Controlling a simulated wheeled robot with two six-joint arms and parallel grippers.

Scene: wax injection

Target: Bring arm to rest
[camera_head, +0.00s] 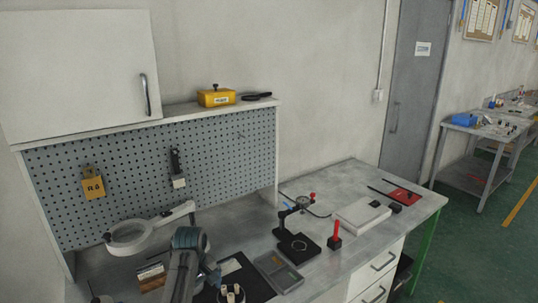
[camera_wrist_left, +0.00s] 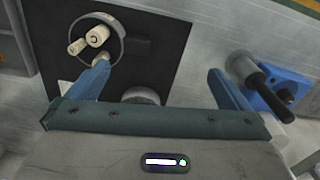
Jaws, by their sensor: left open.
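My left arm comes in at the bottom of the head view, and my left gripper (camera_wrist_left: 158,72) shows in the left wrist view with its two blue fingers spread wide apart. Nothing is held between the fingers. They are over or near a black mat (camera_wrist_left: 165,62). A round holder with cream cylinders (camera_wrist_left: 96,38) lies beyond the left finger; whether that finger touches it I cannot tell. Cream cylinders also show in the head view (camera_head: 231,294), beside my arm. My right gripper is in neither view.
A ring magnifier (camera_head: 128,236) stands left of my arm. A grey tray (camera_head: 279,273), a black stand (camera_head: 297,245) and a white box (camera_head: 362,214) are to the right. A blue block with a black handle (camera_wrist_left: 262,92) lies beyond the right finger. Pegboard (camera_head: 225,150) backs the bench.

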